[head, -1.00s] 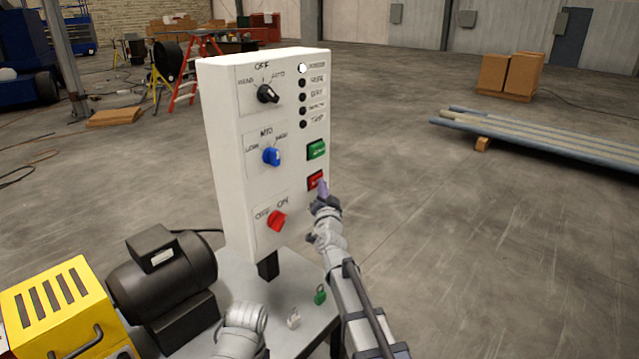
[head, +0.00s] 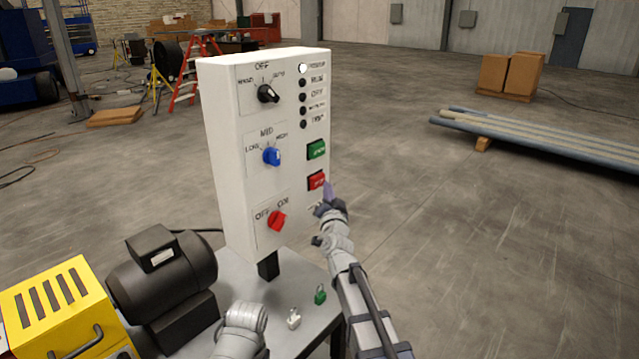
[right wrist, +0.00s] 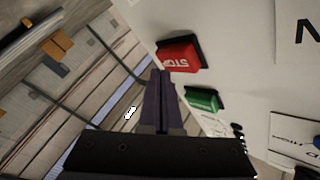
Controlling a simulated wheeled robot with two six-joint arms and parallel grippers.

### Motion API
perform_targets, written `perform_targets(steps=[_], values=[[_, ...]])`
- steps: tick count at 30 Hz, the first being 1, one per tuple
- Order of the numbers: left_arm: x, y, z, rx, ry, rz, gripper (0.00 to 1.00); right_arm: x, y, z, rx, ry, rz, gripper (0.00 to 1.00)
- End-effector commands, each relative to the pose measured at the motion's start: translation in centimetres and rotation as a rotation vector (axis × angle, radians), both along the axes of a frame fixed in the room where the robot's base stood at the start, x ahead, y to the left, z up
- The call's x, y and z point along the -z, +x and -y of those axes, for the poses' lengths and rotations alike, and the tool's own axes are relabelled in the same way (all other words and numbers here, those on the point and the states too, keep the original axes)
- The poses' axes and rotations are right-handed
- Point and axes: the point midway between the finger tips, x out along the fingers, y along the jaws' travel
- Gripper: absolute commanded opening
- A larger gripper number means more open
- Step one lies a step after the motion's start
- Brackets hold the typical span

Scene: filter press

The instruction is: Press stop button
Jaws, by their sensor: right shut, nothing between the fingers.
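The red stop button (head: 316,181) sits on the right side of the white control panel (head: 226,150), below the green start button (head: 316,149). In the right wrist view the red button (right wrist: 180,54) is marked STOP, with the green button (right wrist: 202,98) beside it. My right gripper (head: 328,190) is shut and empty, its fingertips just right of the red button. In the right wrist view its fingertips (right wrist: 161,72) are close to the button's edge; a small gap seems to show, but I cannot tell the exact distance.
The panel also carries a black knob (head: 268,93), a blue knob (head: 271,156) and a red knob (head: 277,221). A white indicator lamp (head: 303,68) is lit at the top. A black motor (head: 160,275) and a green padlock (head: 320,297) are below.

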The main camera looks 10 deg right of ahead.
Motion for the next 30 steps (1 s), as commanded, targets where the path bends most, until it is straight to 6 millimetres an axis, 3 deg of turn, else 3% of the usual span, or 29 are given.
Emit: perform_targets(steps=[7, 21, 30], values=[[0.0, 0.0, 0.0, 0.0, 0.0, 0.0, 0.5, 0.0, -0.3, 0.2, 0.001, -0.001, 0.001, 0.0], [0.0, 0.0, 0.0, 0.0, 0.0, 0.0, 0.5, 0.0, -3.7, 2.8, 0.001, -0.001, 0.001, 0.0], [0.0, 0.0, 0.0, 0.0, 0.0, 0.0, 0.5, 0.0, -3.9, 3.1, 0.0, 0.0, 0.0, 0.0]])
